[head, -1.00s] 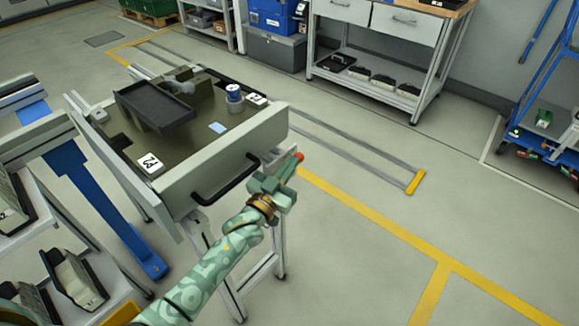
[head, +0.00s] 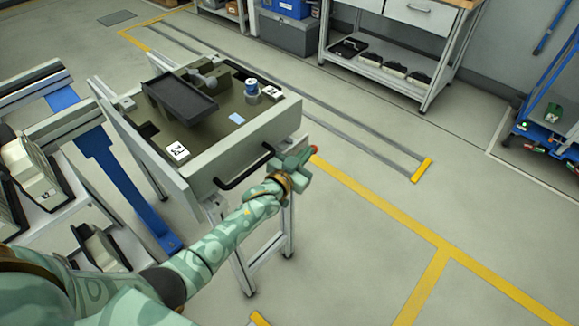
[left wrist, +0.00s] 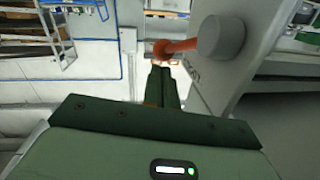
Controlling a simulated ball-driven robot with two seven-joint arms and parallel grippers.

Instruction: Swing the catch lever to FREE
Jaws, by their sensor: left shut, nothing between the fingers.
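The catch lever is an orange-red bar on a round grey hub at the right end of the grey drawer unit's front. In the left wrist view the lever (left wrist: 180,45) points left from its hub (left wrist: 221,37), with its end close to my fingertips. In the head view only the lever's red tip (head: 314,149) shows past my gripper. My left gripper (head: 300,162) is shut and empty beside the lever; its fingers also show in the left wrist view (left wrist: 161,72). I cannot tell whether they touch the lever. The mark near the hub is unreadable. My right gripper is not in view.
The drawer unit (head: 240,137) has a black handle (head: 243,170) left of my gripper. On top are a black tray (head: 178,100), a blue-and-white spool (head: 251,88) and a number card (head: 178,151). The floor to the right is clear, with yellow lines.

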